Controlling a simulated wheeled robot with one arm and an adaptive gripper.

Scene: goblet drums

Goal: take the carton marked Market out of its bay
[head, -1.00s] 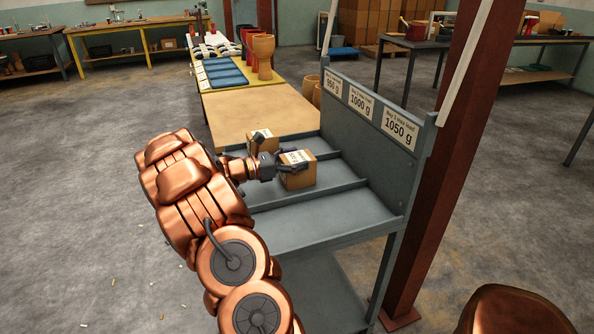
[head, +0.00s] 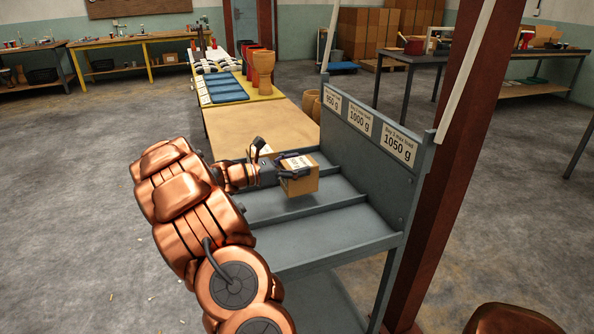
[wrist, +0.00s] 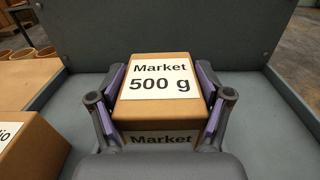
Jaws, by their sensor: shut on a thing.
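The Market carton (head: 300,184) is a small brown box with a white label. The wrist view shows "Market 500 g" on the carton's top (wrist: 158,82) and "Market" again on its near side. My gripper (head: 292,170) is shut on it, with one finger along each side. In the head view the carton hangs a little above the floor of the middle bay (head: 328,190), with a shadow under it. A second carton (wrist: 30,142), its label ending in "io", stands to the left in the wrist view; my gripper mostly hides it in the head view.
Low dividers (head: 335,204) separate the bays. A grey back panel (head: 415,170) carries the load signs, with 1000 g (head: 359,124) in the middle. A bare wooden tabletop (head: 255,122) adjoins on the far side. A rust-red post (head: 450,170) stands at the right.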

